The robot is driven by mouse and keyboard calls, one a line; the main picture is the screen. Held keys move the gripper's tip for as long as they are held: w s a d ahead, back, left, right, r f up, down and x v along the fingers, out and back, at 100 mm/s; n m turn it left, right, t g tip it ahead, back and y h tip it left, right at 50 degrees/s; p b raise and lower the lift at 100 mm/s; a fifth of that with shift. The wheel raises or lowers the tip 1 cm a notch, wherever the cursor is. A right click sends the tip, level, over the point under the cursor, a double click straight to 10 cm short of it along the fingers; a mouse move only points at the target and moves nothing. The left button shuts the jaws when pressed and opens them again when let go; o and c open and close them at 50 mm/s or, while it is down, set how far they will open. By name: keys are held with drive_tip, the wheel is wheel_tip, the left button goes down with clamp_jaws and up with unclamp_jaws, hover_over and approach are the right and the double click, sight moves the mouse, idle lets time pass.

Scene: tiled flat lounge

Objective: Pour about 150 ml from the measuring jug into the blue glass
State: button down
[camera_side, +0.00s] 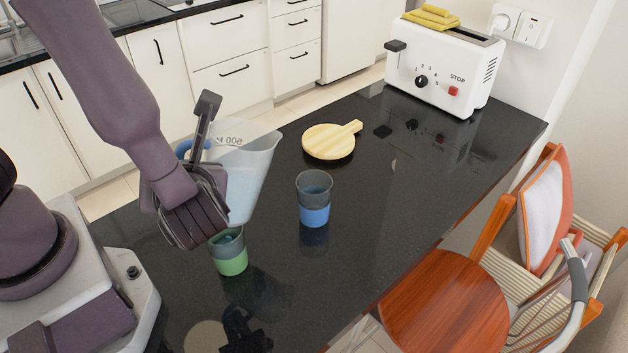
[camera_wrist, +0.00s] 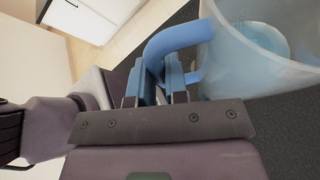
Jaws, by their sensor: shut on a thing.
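The clear measuring jug (camera_side: 254,164) with a blue handle is held above the black counter, left of the blue glass. It leans slightly, with its spout toward the right. Pale blue liquid (camera_wrist: 264,40) shows inside it in the wrist view. My gripper (camera_wrist: 167,84) is shut on the jug's blue handle (camera_wrist: 178,40); in the side view, my gripper (camera_side: 207,148) hides part of the jug. The blue glass (camera_side: 314,214) stands upright on the counter, blue below and smoky grey above. A gap separates it from the jug. No stream of liquid shows.
A green glass (camera_side: 231,261) stands close below my gripper and the jug. A round wooden board (camera_side: 329,142) lies behind the blue glass. A white toaster (camera_side: 443,68) with yellow things on top stands at the back right. Chairs (camera_side: 449,301) stand along the right edge.

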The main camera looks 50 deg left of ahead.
sight(209, 156)
drive_tip(key=shift+w+d+r+m+g, duration=0.2)
drive_tip(key=shift+w+r+m+g, duration=0.3)
drive_tip(key=shift+w+r, duration=0.35)
drive_tip(key=shift+w+d+r+m+g, duration=0.15)
drive_tip(key=shift+w+r+m+g, duration=0.35)
drive_tip(key=shift+w, duration=0.5)
drive_tip(key=shift+w+d+r+m+g+y, duration=0.1)
drive_tip(key=shift+w+r+m+g+y, duration=0.25)
drive_tip(key=shift+w+m, duration=0.15)
drive_tip(key=shift+w+d+r+m+g, duration=0.1)
drive_tip(key=shift+w+r+m+g, duration=0.25)
drive_tip(key=shift+w+m, duration=0.35)
drive_tip(key=shift+w+d+r+m+g+y+p, duration=0.1)
drive_tip(key=shift+w+m+g+y+p, duration=0.2)
drive_tip(key=shift+w+p, duration=0.15)
drive_tip(key=shift+w+d+r+m+g+y+p, duration=0.1)
drive_tip(key=shift+w+m+g+y+p, duration=0.1)
drive_tip(key=shift+w+m+p, duration=0.15)
idle(3.6)
